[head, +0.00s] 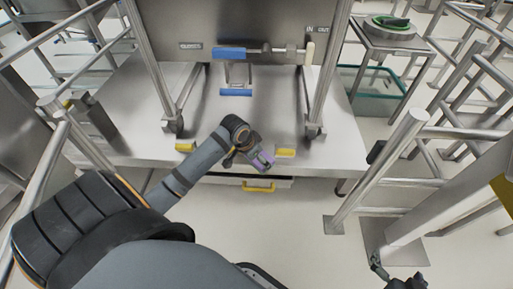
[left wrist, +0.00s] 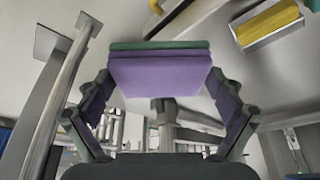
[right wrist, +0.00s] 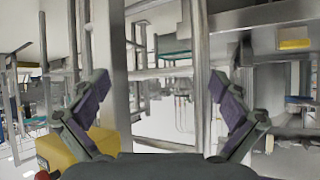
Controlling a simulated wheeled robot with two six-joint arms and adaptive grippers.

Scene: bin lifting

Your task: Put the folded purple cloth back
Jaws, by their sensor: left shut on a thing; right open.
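The folded purple cloth (left wrist: 160,74) is held across the fingertips of my left gripper (left wrist: 159,80), with a green layer along its far edge in the left wrist view. In the head view my left gripper (head: 261,160) is at the front edge of the steel platform, with a bit of purple cloth (head: 266,157) at its tip. My right gripper (right wrist: 160,95) is open and empty among steel frames. In the head view it is only partly visible at the bottom right (head: 388,279).
The steel platform (head: 130,95) carries a wheeled frame with a blue handle (head: 236,92). Yellow blocks (head: 285,153) sit along its front edge. Steel rails and a post (head: 385,165) stand at the right. A side stand holds a green item (head: 391,22). Floor in front is clear.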

